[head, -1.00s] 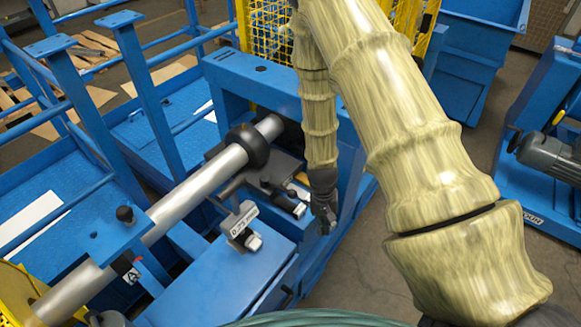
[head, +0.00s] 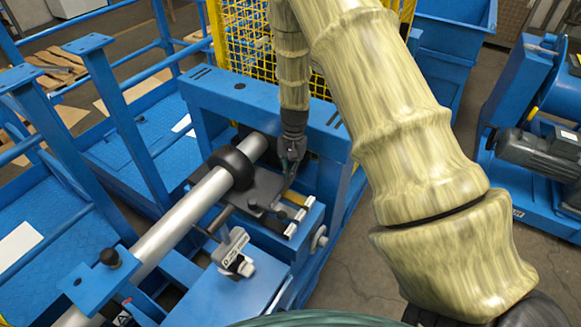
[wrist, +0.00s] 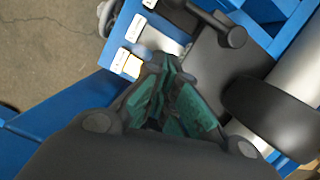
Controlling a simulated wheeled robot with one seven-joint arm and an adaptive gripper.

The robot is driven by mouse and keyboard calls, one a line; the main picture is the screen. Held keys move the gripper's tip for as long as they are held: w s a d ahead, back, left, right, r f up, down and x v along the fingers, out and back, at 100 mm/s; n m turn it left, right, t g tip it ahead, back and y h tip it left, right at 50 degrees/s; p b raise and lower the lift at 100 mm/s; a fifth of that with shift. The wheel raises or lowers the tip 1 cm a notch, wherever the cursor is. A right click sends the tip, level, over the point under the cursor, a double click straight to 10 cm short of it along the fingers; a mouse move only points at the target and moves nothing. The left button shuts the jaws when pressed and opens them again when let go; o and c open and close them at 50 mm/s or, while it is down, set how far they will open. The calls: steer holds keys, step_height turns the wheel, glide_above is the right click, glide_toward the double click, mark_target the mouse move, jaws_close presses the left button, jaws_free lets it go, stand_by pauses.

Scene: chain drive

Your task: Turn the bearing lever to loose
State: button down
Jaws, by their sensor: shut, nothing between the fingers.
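My gripper (head: 289,182) points down at the right end of the dark bearing plate (head: 262,186), beside the black collar (head: 231,168) on the silver shaft (head: 180,210). Its green-padded fingers (wrist: 167,68) are together and hold nothing. A dark lever with a cylindrical handle (wrist: 235,37), probably the bearing lever, lies apart from the fingers. It also shows in the head view (head: 221,218), left of my gripper. The lever's pivot is unclear.
A grey labelled block (head: 232,252) stands on the blue box in front. A blue frame beam (head: 250,100) and yellow mesh guard (head: 245,40) are behind my gripper. Open floor (head: 365,220) lies to the right, before a grey motor (head: 540,152).

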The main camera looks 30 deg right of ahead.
mark_target(267, 209)
steer(key=s+a+f+p, duration=0.1)
steer(key=f, duration=0.1)
steer(key=s+a+f+p, duration=0.1)
steer(key=s+f+p, duration=0.1)
steer(key=f, duration=0.1)
steer(key=shift+a+f, duration=0.35)
steer(key=shift+a, duration=0.05)
steer(key=shift+s+a+f+p, duration=0.15)
steer(key=shift+s+a+p, duration=0.2)
steer(key=shift+f, duration=0.1)
steer(key=shift+s+a, duration=0.1)
steer(key=shift+s+a+f+m, duration=0.2)
steer(key=shift+s+a+m, duration=0.3)
steer(key=shift+s, duration=0.2)
